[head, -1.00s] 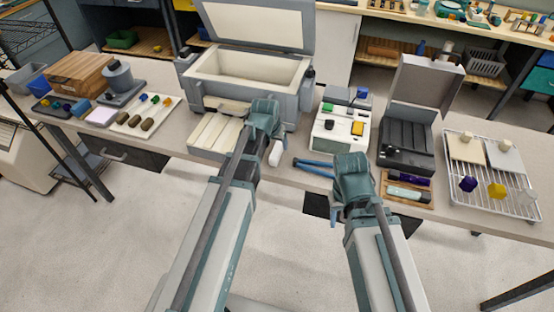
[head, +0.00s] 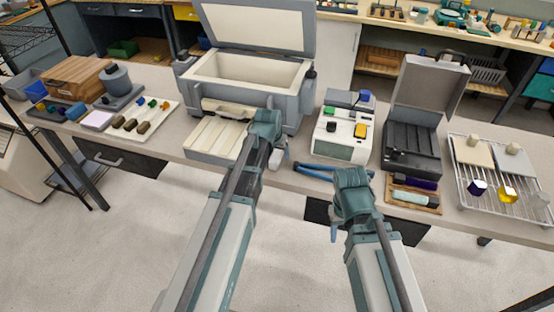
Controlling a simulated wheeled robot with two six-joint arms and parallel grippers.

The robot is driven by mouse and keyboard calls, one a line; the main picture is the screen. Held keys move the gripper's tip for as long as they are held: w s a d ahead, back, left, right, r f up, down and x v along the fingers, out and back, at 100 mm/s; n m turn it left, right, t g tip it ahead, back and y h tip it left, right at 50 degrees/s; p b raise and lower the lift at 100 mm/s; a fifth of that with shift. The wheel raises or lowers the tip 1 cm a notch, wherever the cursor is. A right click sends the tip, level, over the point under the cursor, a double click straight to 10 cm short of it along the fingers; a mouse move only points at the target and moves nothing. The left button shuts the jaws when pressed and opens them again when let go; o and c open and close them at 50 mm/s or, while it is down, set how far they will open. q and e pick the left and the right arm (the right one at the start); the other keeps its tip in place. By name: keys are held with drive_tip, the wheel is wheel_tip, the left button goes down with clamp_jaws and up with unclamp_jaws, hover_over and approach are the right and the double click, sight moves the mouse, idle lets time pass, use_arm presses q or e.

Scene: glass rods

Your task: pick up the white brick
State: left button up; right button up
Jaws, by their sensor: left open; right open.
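A small white piece (head: 279,158), possibly the white brick, lies on the table in front of the kiln. It is partly hidden behind my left arm, so its shape is unclear. My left gripper (head: 266,124) is open, just above and left of it in the picture; its fingertips are hard to make out, and I cannot tell whether they touch anything. My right gripper (head: 351,192) is open at the table's front edge, below the blue tongs, with nothing visible held.
The open kiln (head: 300,100) stands behind my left gripper, a cream ribbed slab (head: 212,140) at its front. Blue tongs (head: 318,171), a white device (head: 342,136), an open dark case (head: 410,145) and a wire rack (head: 490,205) are to the right. A white tray (head: 160,118) is left.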

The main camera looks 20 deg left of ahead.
use_arm(q)
drive_tip(key=shift+f, duration=0.25)
idle(0.4)
clamp_jaws()
idle(0.4)
